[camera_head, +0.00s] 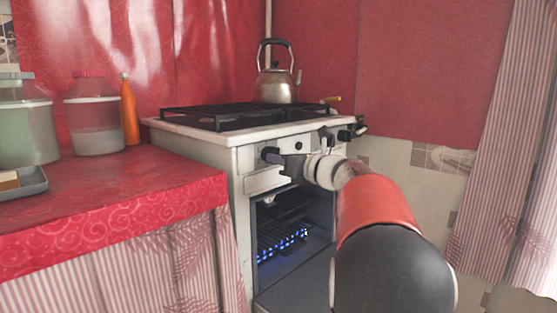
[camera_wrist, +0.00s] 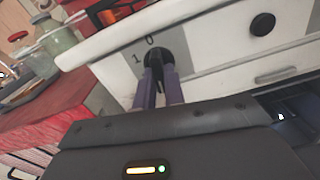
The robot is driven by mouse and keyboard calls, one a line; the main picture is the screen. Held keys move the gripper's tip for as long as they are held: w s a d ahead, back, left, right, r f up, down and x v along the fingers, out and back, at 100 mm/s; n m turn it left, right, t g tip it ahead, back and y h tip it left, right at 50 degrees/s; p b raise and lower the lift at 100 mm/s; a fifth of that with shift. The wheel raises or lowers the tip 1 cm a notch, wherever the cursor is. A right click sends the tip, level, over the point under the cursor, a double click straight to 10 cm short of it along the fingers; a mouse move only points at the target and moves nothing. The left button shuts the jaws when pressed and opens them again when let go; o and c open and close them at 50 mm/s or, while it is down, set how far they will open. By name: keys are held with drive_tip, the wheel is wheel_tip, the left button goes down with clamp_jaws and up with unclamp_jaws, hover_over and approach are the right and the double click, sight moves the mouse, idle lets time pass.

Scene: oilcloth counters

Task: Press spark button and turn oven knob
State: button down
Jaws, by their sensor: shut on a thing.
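The white stove (camera_head: 190,133) stands against the red wall, its oven open at the front. The dark oven knob (camera_head: 270,154) is at the left end of its control panel; the wrist view shows it (camera_wrist: 151,54) beside the marks "1" and "0". My gripper (camera_head: 285,160) is shut on this knob, its two fingers (camera_wrist: 160,88) on either side of it. The round black spark button (camera_head: 299,146) sits to the right of the knob, apart from my gripper; it also shows in the wrist view (camera_wrist: 262,24). Blue flames (camera_head: 282,246) show inside the oven.
A kettle (camera_head: 275,85) stands on the black grate (camera_head: 225,116). A red-covered counter (camera_head: 110,195) adjoins the stove on the left, with two jars (camera_head: 97,125) (camera_head: 28,130), an orange bottle (camera_head: 129,112) and a grey tray (camera_head: 32,184). Striped curtains hang at the right.

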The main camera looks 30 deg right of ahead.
drive_tip(key=shift+n, duration=0.8)
drive_tip(key=c, duration=1.5)
unclamp_jaws()
drive_tip(key=shift+v, duration=3.95)
